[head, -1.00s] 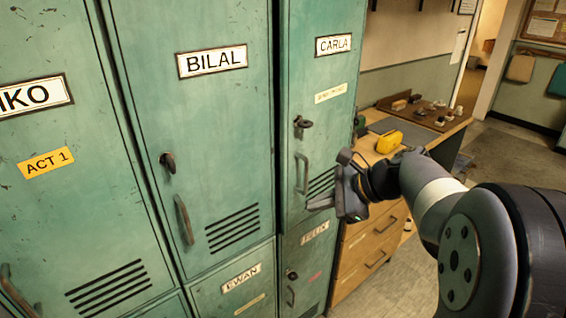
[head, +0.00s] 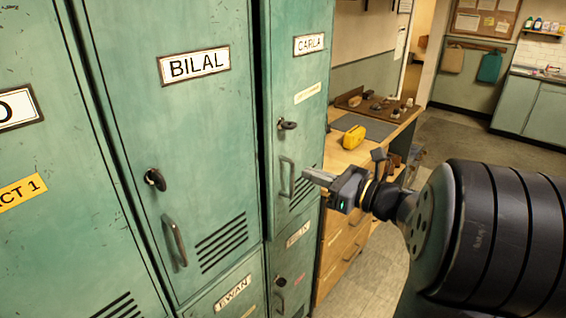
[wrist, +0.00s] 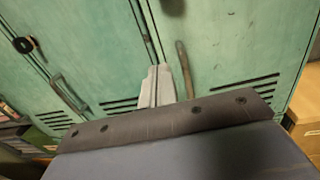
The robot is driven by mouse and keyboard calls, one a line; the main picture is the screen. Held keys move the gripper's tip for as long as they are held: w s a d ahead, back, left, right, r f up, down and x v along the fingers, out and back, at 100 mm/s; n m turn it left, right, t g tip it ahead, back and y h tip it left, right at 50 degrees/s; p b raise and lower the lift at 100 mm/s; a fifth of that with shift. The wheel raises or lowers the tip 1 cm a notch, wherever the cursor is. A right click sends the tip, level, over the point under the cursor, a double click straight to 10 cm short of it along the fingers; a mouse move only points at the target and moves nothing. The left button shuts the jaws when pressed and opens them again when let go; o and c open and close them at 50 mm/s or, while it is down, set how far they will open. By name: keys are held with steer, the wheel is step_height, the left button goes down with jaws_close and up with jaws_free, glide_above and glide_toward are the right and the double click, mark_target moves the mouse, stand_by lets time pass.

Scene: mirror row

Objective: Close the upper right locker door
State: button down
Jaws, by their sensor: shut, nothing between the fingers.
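The upper right locker door, labelled CARLA (head: 296,80), is green, with a dark lock (head: 288,125), a pull handle (head: 287,177) and louvre slots. It looks nearly in line with the BILAL door (head: 200,120) beside it; I cannot tell whether a small gap is left. My gripper (head: 312,176) is shut and empty, in front of the lower part of the CARLA door, just right of its handle in the head view. In the wrist view my fingers (wrist: 158,86) point at the lockers, left of the CARLA handle (wrist: 185,70). Contact cannot be told.
Below are the smaller EWAN door (head: 232,292) and another small door (head: 290,270). A wooden workbench (head: 345,235) with drawers stands close to the right of the lockers, with a yellow object (head: 354,138) on top. Open floor (head: 460,140) lies farther right.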

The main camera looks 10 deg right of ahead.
mark_target(272, 159)
steer(key=p+x, duration=0.1)
steer(key=x, duration=0.7)
steer(key=shift+w+a, duration=0.15)
steer(key=x, duration=0.2)
steer(key=shift+w+a, duration=0.2)
steer(key=shift+a, duration=0.15)
steer(key=shift+r, duration=0.1)
steer(key=shift+r, duration=0.1)
